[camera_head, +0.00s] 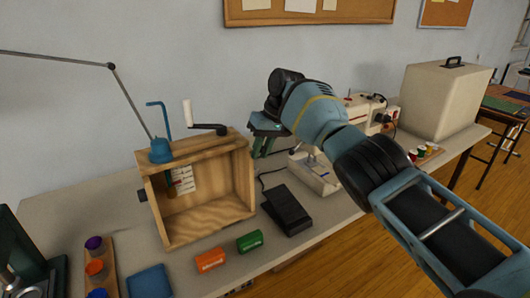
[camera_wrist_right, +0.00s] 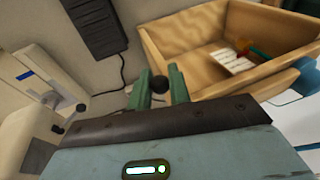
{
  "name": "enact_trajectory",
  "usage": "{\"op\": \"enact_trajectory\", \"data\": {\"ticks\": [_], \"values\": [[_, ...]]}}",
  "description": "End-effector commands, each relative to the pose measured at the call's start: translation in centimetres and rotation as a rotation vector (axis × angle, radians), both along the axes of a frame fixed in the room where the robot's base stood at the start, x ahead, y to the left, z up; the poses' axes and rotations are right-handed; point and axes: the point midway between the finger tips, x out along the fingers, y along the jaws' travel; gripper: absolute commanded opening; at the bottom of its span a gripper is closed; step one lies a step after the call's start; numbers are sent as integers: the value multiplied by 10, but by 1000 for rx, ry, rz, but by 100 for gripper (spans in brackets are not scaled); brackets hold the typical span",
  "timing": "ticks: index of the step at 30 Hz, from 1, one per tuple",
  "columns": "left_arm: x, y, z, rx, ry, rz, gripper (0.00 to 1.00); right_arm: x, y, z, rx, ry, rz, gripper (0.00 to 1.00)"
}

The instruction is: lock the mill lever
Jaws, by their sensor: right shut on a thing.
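A wooden mill box (camera_head: 205,195) with an open front stands on the table, left of my right gripper. A crank with a white handle (camera_head: 188,112) and a blue hook-shaped piece (camera_head: 159,120) on a blue base (camera_head: 160,151) are on its top. My right gripper (camera_head: 262,143) is beside the box's right side. In the right wrist view its green fingers are shut on a dark round knob (camera_wrist_right: 159,84), close to the box (camera_wrist_right: 195,68). I cannot tell what the knob is joined to; its stem is hidden. My left gripper is in neither view.
A black foot pedal (camera_head: 287,208), an orange block (camera_head: 211,260) and a green block (camera_head: 250,241) lie in front. A sewing machine (camera_head: 316,175) is partly hidden behind my right arm. A beige case (camera_head: 440,100) stands at the right.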

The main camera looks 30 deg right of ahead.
Motion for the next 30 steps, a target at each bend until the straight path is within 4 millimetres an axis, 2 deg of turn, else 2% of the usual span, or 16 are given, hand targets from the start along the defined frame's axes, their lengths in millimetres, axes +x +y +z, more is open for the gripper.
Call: {"op": "enact_trajectory", "data": {"ticks": [22,23,24,27,30], "values": [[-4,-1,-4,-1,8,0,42,0,7,2,-3,31,-1,0],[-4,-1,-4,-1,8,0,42,0,7,2,-3,31,-1,20],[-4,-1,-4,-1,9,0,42,0,7,2,-3,31,-1,26],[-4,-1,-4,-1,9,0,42,0,7,2,-3,31,-1,39],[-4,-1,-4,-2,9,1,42,0,7,2,-3,31,-1,40]]}}
